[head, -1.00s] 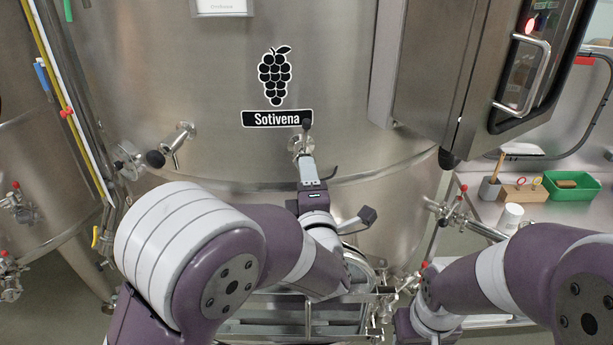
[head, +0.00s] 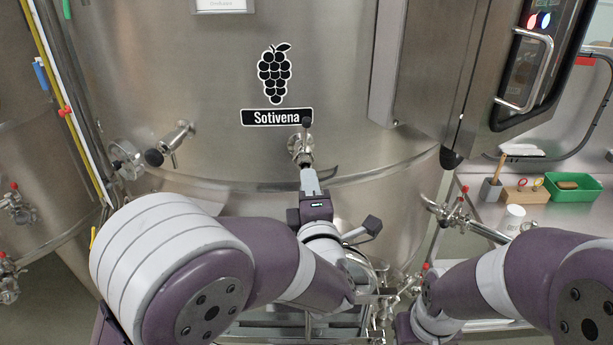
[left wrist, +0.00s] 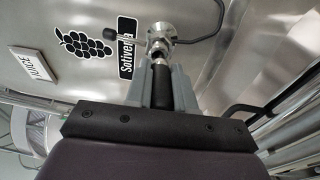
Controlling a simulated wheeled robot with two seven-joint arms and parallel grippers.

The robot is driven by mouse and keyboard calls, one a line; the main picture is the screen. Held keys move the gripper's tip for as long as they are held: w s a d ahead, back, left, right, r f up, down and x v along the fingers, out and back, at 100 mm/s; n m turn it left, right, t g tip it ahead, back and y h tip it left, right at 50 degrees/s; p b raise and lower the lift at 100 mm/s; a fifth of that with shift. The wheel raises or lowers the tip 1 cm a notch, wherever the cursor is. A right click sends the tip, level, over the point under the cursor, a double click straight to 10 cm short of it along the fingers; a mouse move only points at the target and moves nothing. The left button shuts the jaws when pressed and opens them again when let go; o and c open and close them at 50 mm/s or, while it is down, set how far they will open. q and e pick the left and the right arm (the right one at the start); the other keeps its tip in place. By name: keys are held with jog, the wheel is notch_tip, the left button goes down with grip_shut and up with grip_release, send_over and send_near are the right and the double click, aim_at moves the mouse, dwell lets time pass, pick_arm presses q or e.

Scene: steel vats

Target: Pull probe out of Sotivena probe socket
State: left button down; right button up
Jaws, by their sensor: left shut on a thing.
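The Sotivena vat wall, with its black name plate (head: 277,117), fills the middle of the head view. The probe socket (head: 300,147) is a round steel fitting under the plate; it also shows in the left wrist view (left wrist: 159,38). My left gripper (head: 309,172) is just below the socket, pointing up at it. In the left wrist view its fingers are shut on the black probe body (left wrist: 161,85). A short bright metal part shows between the probe body and the socket; I cannot tell whether the tip is still inside. My right gripper is not in view.
A valve with a black knob (head: 154,158) sticks out left of the socket. A steel control box (head: 440,75) overhangs at upper right. A side bench at right holds a green tray (head: 574,188) and a white cup (head: 513,217).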

pick_arm(q)
jog(key=shift+s+d+f+b, duration=0.1)
jog(key=shift+s+b, duration=0.35)
jog(key=shift+s, duration=0.45)
jog(key=shift+s+d+f+b, duration=0.1)
jog(key=shift+s+b, duration=0.3)
jog(key=shift+s, duration=0.45)
jog(key=shift+s+d+b, duration=0.15)
jog(key=shift+s+b, duration=0.2)
jog(key=shift+s, duration=0.6)
jog(key=shift+s+d+b, duration=0.1)
jog(key=shift+s+b, duration=0.25)
jog(key=shift+s, duration=0.55)
